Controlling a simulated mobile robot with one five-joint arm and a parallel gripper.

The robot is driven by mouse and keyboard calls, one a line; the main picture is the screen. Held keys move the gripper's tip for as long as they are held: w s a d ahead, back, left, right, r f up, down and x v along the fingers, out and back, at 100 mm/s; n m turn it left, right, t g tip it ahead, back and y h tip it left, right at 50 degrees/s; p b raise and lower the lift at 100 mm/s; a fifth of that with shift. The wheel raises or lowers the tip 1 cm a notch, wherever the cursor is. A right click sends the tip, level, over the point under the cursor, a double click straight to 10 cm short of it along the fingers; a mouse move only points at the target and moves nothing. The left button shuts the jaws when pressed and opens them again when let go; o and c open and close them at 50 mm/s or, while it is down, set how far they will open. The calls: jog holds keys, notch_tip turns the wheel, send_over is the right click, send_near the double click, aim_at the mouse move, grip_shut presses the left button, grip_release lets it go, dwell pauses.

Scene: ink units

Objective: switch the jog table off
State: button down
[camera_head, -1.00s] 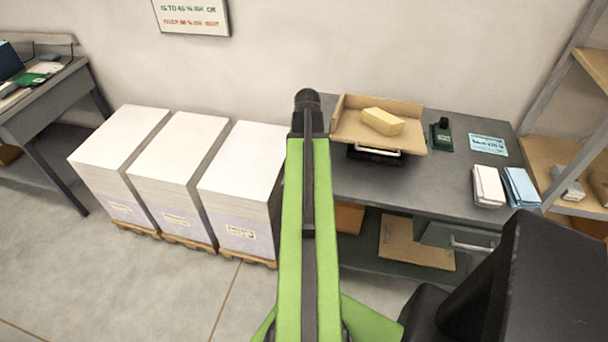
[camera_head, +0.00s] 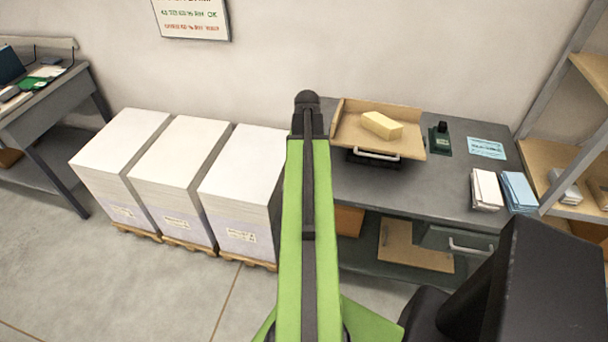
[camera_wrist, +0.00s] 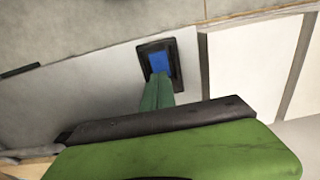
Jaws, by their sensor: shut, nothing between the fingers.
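The jog table is a tan tilted tray (camera_head: 350,134) with raised back and left walls, on a dark base with a pale handle (camera_head: 376,154). A yellow block (camera_head: 382,125) lies in it. To its right is a small dark green box (camera_head: 440,141) with a black knob on top; its switch position is too small to read. My green arm reaches up the middle of the head view, left of the tray, its black end near the wall.
The grey bench (camera_head: 410,197) holds the tray, a blue card (camera_head: 486,148) and white and blue paper packs (camera_head: 486,190). Tall white paper stacks (camera_head: 240,165) on pallets stand left of my arm. Shelving (camera_head: 560,160) is at right. Floor is clear at front left.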

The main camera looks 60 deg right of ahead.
notch_tip(320, 180, up, 5)
jog(key=p, duration=0.4)
jog(key=shift+f, duration=0.1)
jog(key=w+a+n, duration=0.6)
jog(key=w+a, duration=1.4)
jog(key=a, duration=0.1)
jog(key=w+a+n, duration=0.2)
jog(key=a+n, duration=0.6)
jog(key=a, duration=2.2)
jog(key=shift+n, duration=0.3)
